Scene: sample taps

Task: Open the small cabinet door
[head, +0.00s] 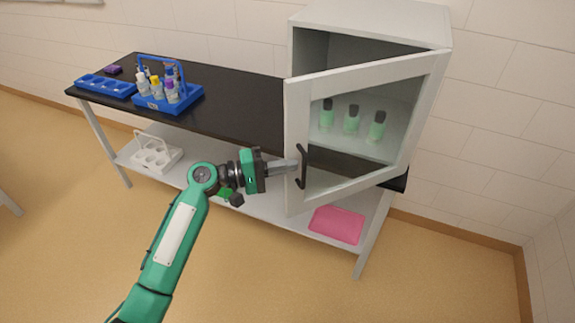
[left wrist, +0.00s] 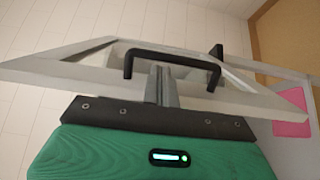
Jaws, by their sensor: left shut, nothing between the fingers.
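The small white cabinet (head: 440,70) stands on the right end of the black bench. Its glass-paned door (head: 297,120) is swung partway open, with its free edge towards me on the left. The black bar handle (head: 303,167) is on the door near that edge; it also shows in the left wrist view (left wrist: 172,54). My left gripper (head: 296,165) is shut, with its fingertips at the handle and nothing between them. In the left wrist view its fingers (left wrist: 162,82) reach up to the handle bar; I cannot tell if they touch it. My right gripper is not in view.
Several green bottles (head: 351,120) stand inside the cabinet. A blue carrier with bottles (head: 190,97) and a blue rack (head: 92,85) are on the bench's left. A white carrier (head: 158,160) and a pink mat (head: 336,225) lie on the lower shelf. The floor in front is clear.

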